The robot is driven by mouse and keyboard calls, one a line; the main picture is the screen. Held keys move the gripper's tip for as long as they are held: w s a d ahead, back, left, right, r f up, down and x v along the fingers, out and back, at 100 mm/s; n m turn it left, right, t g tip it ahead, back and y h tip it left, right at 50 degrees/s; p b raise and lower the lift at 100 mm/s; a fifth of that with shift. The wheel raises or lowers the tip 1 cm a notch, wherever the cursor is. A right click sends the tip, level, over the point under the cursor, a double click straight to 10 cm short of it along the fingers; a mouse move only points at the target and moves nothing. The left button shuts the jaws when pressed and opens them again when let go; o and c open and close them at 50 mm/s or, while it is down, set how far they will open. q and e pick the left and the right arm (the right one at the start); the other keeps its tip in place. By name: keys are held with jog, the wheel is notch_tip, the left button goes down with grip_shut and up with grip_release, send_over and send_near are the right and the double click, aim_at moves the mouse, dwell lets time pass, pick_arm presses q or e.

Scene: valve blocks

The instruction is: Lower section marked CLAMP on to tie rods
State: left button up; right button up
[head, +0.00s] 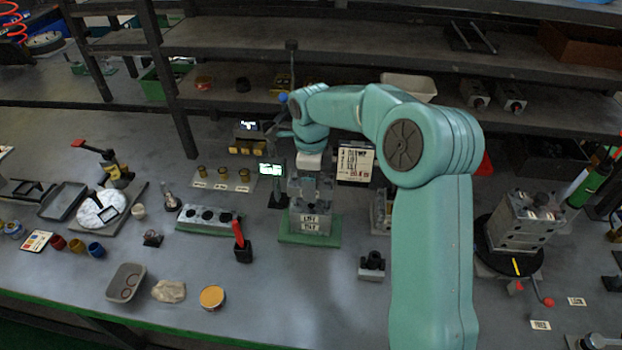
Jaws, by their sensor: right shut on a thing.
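My right gripper (311,170) reaches down at the middle of the bench, and its arm covers much of the right side. It is shut on a grey metal section (309,188) directly over a stack of grey valve blocks (310,224). The stack stands on a green base (290,238). I cannot tell whether the held section touches the stack. Its marking is too small to read, and the tie rods do not show clearly. My left gripper is not in view.
A small lit display (270,170) stands close left of the stack. A white label board (355,161) is behind it to the right. A grey block with round holes (208,215) and a red-handled tool (241,243) lie left. Another block assembly (522,220) stands on a black turntable at right.

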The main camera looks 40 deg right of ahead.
jog(key=shift+f+b, duration=2)
jog(key=shift+f, duration=0.6)
jog(key=o, duration=1.5)
jog(key=shift+r, duration=0.1)
notch_tip(320, 180, up, 16)
jog(key=p, duration=0.1)
jog(key=shift+r, duration=0.15)
notch_tip(320, 180, up, 10)
jog(key=p, duration=1.1)
send_over(311, 205)
jog(key=shift+s+b, duration=0.1)
jog(key=shift+b, duration=0.25)
